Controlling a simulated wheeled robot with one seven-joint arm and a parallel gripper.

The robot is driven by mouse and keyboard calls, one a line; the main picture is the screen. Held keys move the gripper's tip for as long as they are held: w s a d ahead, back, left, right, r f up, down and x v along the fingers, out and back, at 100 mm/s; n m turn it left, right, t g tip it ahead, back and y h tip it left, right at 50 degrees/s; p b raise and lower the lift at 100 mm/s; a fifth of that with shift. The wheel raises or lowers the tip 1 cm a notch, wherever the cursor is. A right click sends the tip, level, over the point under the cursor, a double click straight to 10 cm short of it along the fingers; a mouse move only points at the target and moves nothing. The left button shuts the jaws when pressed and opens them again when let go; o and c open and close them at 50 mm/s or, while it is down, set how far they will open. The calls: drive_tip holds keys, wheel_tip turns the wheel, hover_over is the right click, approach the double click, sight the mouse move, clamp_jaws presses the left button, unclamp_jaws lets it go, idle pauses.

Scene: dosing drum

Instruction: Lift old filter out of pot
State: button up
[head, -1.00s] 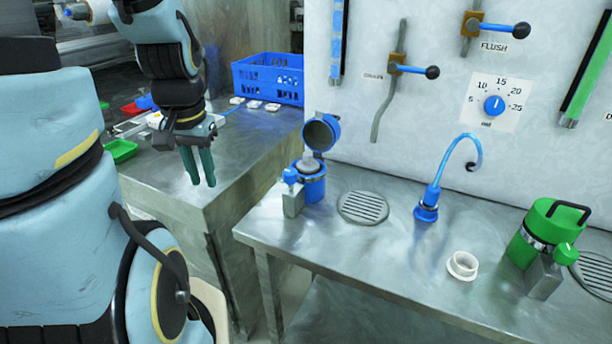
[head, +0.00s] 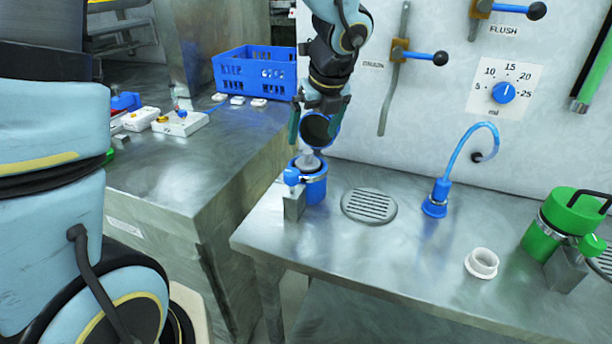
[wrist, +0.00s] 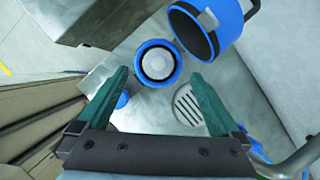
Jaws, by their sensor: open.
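The blue pot (head: 314,187) stands at the left end of the steel bench, with its round lid (head: 318,131) swung up and open at the back. The old filter (head: 307,162) shows as a pale piece in the pot's mouth. In the wrist view the filter (wrist: 158,66) is a whitish disc inside the dark ring of the pot (wrist: 141,52). My gripper (head: 317,130) is open and empty above the pot, in front of the raised lid. In the wrist view its two green fingers (wrist: 163,92) are spread apart, with the pot beyond and between their tips.
A round drain grate (head: 369,206), a curved blue spout (head: 436,205), a white ring (head: 482,263) and a green pot (head: 548,232) stand to the right. A blue crate (head: 254,77) sits on the left counter. The bench front is clear.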

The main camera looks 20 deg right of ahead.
sight(308, 151)
drive_tip(key=x, duration=0.7)
drive_tip(key=shift+s+f, duration=0.1)
drive_tip(key=shift+f, duration=0.25)
drive_tip(key=shift+a, duration=0.1)
clamp_jaws()
idle(0.5)
